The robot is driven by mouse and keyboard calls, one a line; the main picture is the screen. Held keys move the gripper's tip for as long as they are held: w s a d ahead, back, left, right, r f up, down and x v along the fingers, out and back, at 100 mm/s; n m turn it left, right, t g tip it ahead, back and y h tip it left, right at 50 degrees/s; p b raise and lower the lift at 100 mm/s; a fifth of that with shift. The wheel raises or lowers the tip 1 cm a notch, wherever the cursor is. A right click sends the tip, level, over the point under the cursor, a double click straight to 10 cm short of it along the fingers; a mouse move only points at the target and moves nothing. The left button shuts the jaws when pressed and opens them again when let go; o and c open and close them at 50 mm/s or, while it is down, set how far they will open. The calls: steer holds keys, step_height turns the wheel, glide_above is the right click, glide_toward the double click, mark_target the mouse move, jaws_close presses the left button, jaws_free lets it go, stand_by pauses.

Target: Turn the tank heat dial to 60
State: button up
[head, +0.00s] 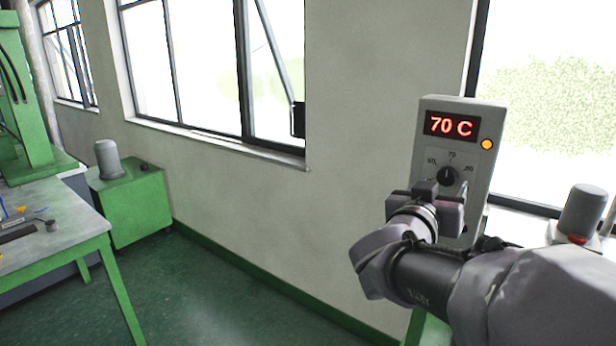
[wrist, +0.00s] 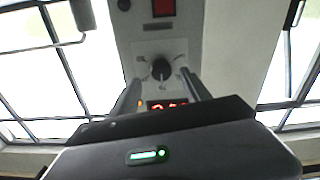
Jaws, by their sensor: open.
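The tank heat dial (head: 447,176) is a round black knob on the front of a grey control box (head: 462,113). Marks 60, 70 and 80 stand around it, 60 at left, 70 at top. Its pointer looks to be up, near 70. The red display (head: 451,125) above it reads 70 C. My gripper (head: 438,190) is just in front of and below the dial. In the wrist view my gripper (wrist: 160,88) is open, its two fingers apart and pointing toward the dial (wrist: 161,69), which lies between and beyond their tips. I see no contact.
An orange lamp (head: 487,145) sits right of the display. A red part (wrist: 163,8) shows on the box in the wrist view. A grey cylinder (head: 582,212) stands to the right.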

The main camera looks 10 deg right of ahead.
mark_target(446, 179)
steer(key=x, duration=0.4)
steer(key=shift+w+d+b, duration=0.15)
steer(key=shift+w+b, duration=0.05)
steer(key=shift+b, duration=0.1)
steer(key=shift+c, duration=0.2)
jaws_close()
steer(key=shift+p, duration=0.35)
